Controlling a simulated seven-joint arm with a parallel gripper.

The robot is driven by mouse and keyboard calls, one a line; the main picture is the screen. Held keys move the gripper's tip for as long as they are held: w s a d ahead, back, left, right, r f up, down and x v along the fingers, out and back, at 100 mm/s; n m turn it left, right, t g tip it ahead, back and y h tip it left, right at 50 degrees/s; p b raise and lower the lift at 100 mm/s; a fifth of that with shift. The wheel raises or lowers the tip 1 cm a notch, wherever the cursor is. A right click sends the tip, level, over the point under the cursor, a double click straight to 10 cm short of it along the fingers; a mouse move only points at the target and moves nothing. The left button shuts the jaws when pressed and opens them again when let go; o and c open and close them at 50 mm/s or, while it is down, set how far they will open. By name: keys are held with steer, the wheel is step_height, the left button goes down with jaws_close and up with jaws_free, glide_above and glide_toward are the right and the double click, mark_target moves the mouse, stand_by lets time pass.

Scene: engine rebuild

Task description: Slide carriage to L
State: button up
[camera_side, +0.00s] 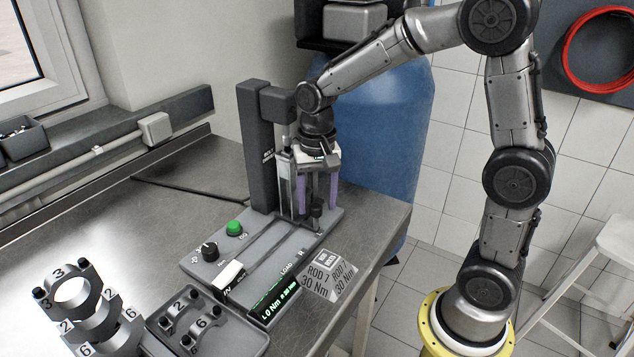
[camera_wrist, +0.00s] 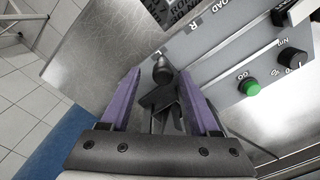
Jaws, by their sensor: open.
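The bolt press-like tester (camera_side: 262,150) stands on a grey base with a slide track. The carriage's dark knob (camera_side: 316,209) stands at the far end of the track, under the column's head. In the wrist view, the knob (camera_wrist: 162,70) lies between the fingers, close to the printed L (camera_wrist: 160,50); the printed R (camera_wrist: 193,23) is farther off. My gripper (camera_side: 317,203) points down with its purple fingers apart on either side of the knob. In the wrist view, my gripper (camera_wrist: 160,78) shows gaps beside the knob. Contact with the carriage cannot be told.
The base carries a green button (camera_side: 234,228), a black dial (camera_side: 210,251) and a lit display (camera_side: 275,301). A rod bolt sign (camera_side: 328,275) stands right of it. A tray with numbered caps (camera_side: 190,318) and numbered rods (camera_side: 88,305) are at front left. The bench's left middle is clear.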

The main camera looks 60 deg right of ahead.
step_height(320, 180, up, 14)
steer(key=shift+f, duration=0.2)
stand_by(0.4)
steer(key=s+a+r+n+t, duration=0.2)
steer(key=s+r+t, duration=0.1)
steer(key=s, duration=0.7)
steer(key=s+f+n+t, duration=0.2)
steer(key=s+f+n, duration=0.5)
steer(key=f, duration=0.1)
steer(key=shift+s+a+t, duration=0.15)
steer(key=shift+s+t, duration=0.15)
